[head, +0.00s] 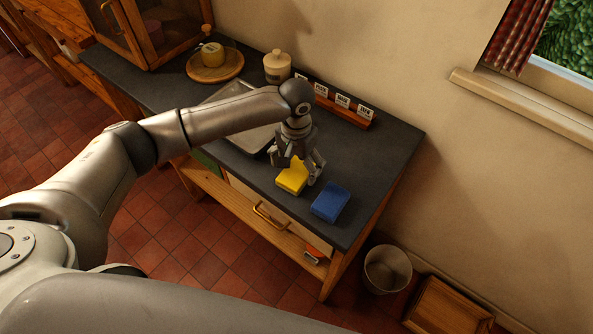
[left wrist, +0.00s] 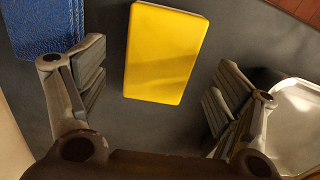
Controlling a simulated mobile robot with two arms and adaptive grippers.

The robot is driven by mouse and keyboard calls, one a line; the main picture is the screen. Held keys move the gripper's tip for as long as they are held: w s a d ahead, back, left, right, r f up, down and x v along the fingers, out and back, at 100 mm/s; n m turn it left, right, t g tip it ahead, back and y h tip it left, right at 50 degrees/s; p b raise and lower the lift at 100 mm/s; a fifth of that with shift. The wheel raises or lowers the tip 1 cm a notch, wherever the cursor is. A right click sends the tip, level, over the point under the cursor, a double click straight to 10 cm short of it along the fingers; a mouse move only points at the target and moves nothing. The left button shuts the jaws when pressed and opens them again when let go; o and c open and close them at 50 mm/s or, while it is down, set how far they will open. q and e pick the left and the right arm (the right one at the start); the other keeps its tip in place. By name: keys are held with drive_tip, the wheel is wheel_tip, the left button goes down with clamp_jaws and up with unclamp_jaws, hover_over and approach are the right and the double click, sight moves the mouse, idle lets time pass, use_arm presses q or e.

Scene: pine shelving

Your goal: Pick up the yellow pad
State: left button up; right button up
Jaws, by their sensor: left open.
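The yellow pad (head: 292,177) lies flat on the dark countertop near its front edge in the head view. In the left wrist view the yellow pad (left wrist: 165,55) lies between and ahead of the fingers, apart from both. My left gripper (head: 296,168) is above the pad, pointing down, and hides part of it in the head view. In the left wrist view my left gripper (left wrist: 158,95) is open and empty, with its fingers spread wide on either side. My right gripper is not in view.
A blue pad (head: 330,201) lies right of the yellow one. A metal tray (head: 256,137) is behind left on the dark counter (head: 375,150). A row of labelled cards (head: 342,101), a lidded jar (head: 277,67) and a round wooden board (head: 215,75) stand farther back. The counter's right end is clear.

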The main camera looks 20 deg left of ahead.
use_arm(q)
drive_tip(key=shift+f, duration=0.95)
drive_tip(key=shift+c, duration=0.2)
drive_tip(key=c, duration=1.1)
drive_tip(key=shift+r, duration=0.1)
drive_tip(key=shift+r+b, duration=0.3)
drive_tip(key=shift+r, duration=0.25)
drive_tip(key=s+d+r, duration=0.3)
drive_tip(key=r, duration=0.1)
drive_tip(key=s+d+r+b, duration=0.1)
drive_tip(key=s+d+r, duration=0.2)
drive_tip(key=s+r, duration=0.1)
drive_tip(key=s+d+r+b, duration=0.1)
drive_tip(key=s+d+r, duration=0.2)
drive_tip(key=shift+s+r, duration=0.4)
